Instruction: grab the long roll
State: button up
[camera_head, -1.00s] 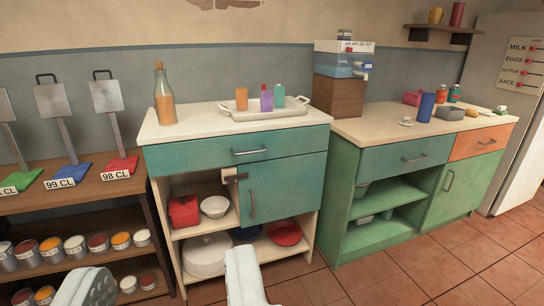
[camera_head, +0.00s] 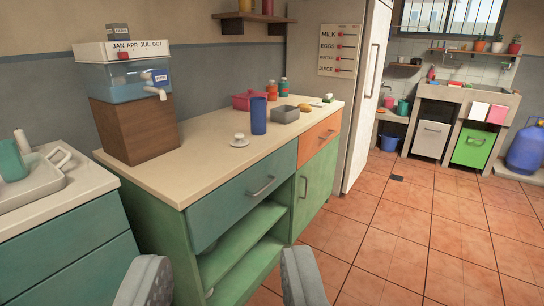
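My gripper (camera_head: 222,262) is at the bottom of the view, its two grey fingers wide apart with nothing between them. It is in front of the green cabinet, well short of the things on its top. A small tan, rounded thing (camera_head: 305,107) lies at the far end of the countertop, behind a grey open box (camera_head: 284,114). It may be a bread roll, but it is too small to tell. I cannot make out a clearly long roll.
The countertop (camera_head: 205,165) also bears a blue cup (camera_head: 258,116), a white cup on a saucer (camera_head: 239,140), a pink box (camera_head: 248,101) and bottles (camera_head: 271,89). A water dispenser (camera_head: 125,85) stands left. A fridge (camera_head: 352,95) stands beyond. The tiled floor (camera_head: 390,240) right is clear.

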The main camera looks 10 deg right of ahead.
aim_at(304, 107)
jog(key=i+l+z, duration=0.15)
jog(key=i, duration=0.4)
jog(key=i+l+z, duration=0.2)
jog(key=i, duration=0.4)
jog(key=i+l, duration=0.25)
jog(key=i, duration=0.25)
jog(key=i+l+z, duration=0.1)
jog(key=i+l, duration=0.15)
jog(key=i, duration=0.25)
jog(key=i+l, duration=0.2)
jog(key=i, duration=0.3)
jog(key=i+l+z, duration=0.1)
jog(key=i, duration=0.4)
jog(key=i+l, duration=0.25)
jog(key=i, duration=0.25)
